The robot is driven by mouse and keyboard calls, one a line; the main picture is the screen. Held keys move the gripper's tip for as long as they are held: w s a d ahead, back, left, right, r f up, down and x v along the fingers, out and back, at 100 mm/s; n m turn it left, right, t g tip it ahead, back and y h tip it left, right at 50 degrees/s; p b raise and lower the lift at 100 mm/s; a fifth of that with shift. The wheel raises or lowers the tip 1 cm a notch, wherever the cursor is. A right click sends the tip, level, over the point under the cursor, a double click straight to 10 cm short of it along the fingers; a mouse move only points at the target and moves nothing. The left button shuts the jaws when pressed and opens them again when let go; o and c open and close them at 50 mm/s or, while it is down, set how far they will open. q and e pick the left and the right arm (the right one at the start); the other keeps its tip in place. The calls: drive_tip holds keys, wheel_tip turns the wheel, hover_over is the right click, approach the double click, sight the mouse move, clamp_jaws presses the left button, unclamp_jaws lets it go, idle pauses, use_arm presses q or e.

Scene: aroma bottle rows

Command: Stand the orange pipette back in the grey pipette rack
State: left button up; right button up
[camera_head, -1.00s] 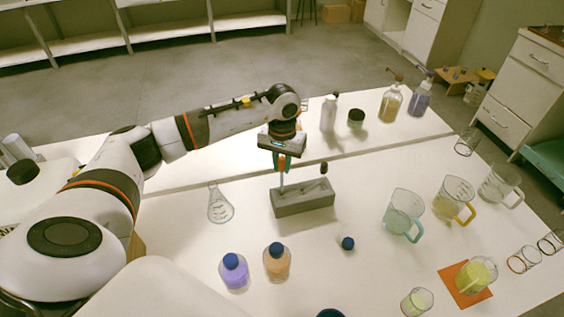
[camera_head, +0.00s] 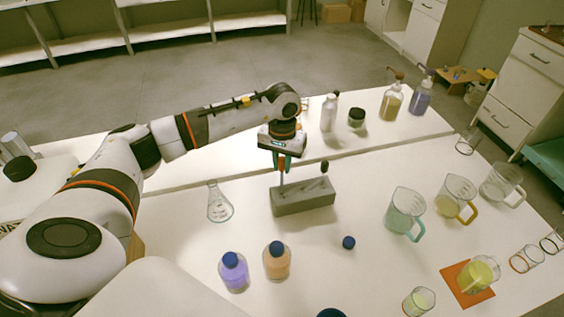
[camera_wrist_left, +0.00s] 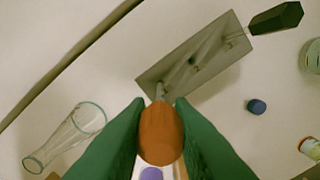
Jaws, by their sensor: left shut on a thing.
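The grey pipette rack (camera_head: 303,200) is a low block on the near white table; it also shows in the wrist view (camera_wrist_left: 218,48). My left gripper (camera_head: 282,162) is above the rack's left end, its green fingers shut on the orange pipette (camera_wrist_left: 161,134). The pipette is upright, orange bulb up, and its thin stem (camera_head: 281,182) runs down to the rack's left end. I cannot tell whether the tip is inside a hole. A dark-bulbed pipette (camera_head: 325,167) stands at the rack's right end. My right gripper is not in view.
A glass flask (camera_head: 219,205) stands left of the rack. Purple (camera_head: 233,270) and orange (camera_head: 277,262) bottles stand in front. A blue cap (camera_head: 348,242) lies at front right. Measuring jugs (camera_head: 404,214) stand further right. The table just right of the rack is clear.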

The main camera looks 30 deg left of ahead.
use_arm(q)
drive_tip(key=shift+f, duration=0.2)
drive_tip(key=shift+f+b, duration=1.15)
drive_tip(key=shift+b, duration=0.05)
drive_tip(key=shift+f, duration=0.25)
drive_tip(key=shift+f+b, duration=0.95)
drive_tip(key=shift+b, duration=0.15)
drive_tip(key=o, duration=0.7)
